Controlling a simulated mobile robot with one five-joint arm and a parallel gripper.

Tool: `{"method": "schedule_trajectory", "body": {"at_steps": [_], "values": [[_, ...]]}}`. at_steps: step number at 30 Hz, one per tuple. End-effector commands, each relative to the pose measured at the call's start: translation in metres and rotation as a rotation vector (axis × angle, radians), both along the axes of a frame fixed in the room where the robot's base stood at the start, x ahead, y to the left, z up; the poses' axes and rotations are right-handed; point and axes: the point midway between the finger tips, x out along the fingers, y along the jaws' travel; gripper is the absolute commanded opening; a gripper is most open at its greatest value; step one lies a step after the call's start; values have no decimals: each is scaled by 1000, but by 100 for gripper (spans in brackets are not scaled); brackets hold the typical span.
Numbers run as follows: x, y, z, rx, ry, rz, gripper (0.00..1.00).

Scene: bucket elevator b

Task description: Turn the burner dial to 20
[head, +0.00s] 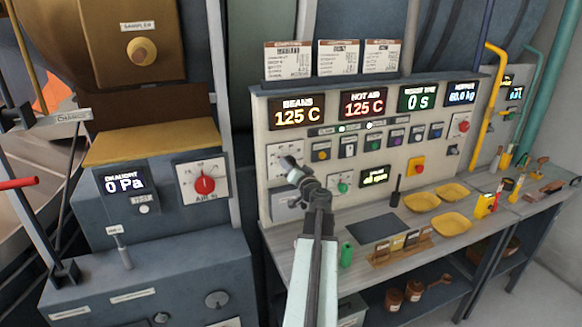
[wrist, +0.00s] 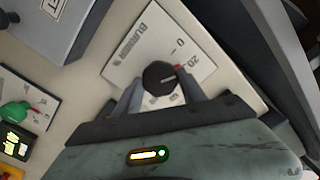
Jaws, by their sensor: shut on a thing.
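The burner dial is a round dark knob (wrist: 160,75) on a white plate (wrist: 135,55) marked BURNER, with 0 and 20 printed beside it in the wrist view. A red mark on the knob's edge lies close to the 20. My gripper (wrist: 165,93) has one finger on each side of the knob and is shut on it. In the head view my gripper (head: 294,170) reaches the white dial plate (head: 275,153) at the panel's left and hides most of the knob.
A green knob (head: 343,187) sits low to the right of my gripper. The bench below holds yellow trays (head: 450,222), a dark mat (head: 375,229) and a green cylinder (head: 346,254).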

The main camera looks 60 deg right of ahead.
Motion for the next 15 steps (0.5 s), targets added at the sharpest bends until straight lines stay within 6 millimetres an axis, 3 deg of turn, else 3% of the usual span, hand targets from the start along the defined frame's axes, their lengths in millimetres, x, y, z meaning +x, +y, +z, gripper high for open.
{"method": "schedule_trajectory", "body": {"at_steps": [15], "values": [[0,1,-1,66,-47,3,8]]}}
